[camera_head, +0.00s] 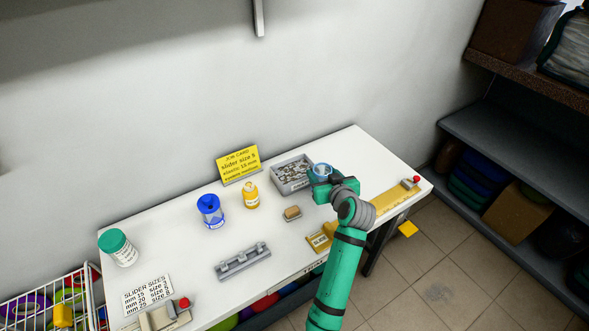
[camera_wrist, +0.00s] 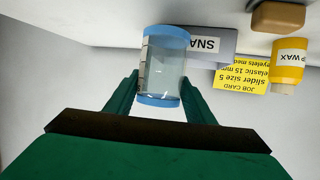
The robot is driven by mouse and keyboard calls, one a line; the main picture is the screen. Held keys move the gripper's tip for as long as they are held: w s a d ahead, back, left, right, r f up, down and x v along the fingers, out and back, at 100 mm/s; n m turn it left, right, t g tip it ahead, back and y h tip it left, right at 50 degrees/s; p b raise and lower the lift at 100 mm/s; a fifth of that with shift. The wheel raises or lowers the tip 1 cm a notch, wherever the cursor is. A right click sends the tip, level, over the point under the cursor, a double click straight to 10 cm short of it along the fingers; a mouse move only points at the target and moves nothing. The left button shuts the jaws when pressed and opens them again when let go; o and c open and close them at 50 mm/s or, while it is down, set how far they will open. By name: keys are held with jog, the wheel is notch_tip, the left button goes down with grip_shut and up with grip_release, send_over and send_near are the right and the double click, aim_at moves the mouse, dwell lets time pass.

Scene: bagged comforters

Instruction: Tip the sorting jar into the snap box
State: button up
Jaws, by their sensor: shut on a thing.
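The sorting jar (camera_wrist: 168,62), clear with blue bands at both ends and a pale label strip, is between my gripper's fingers (camera_wrist: 161,82) in the wrist view. My gripper (camera_head: 323,184) is shut on it. In the head view the jar (camera_head: 321,169) shows only its blue upper part; the gripper hides the rest. I cannot tell what is inside it. The grey snap box (camera_head: 290,176) stands open at the table's back, holding many small pieces, just left of the jar. Its labelled side (camera_wrist: 212,44) shows behind the jar in the wrist view.
A grey rack (camera_head: 243,262) and a green-lidded jar (camera_head: 118,247) are farther left. A yellow strip (camera_head: 388,201) lies right.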

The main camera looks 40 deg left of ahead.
aim_at(322, 169)
jog(key=shift+r, duration=2.05)
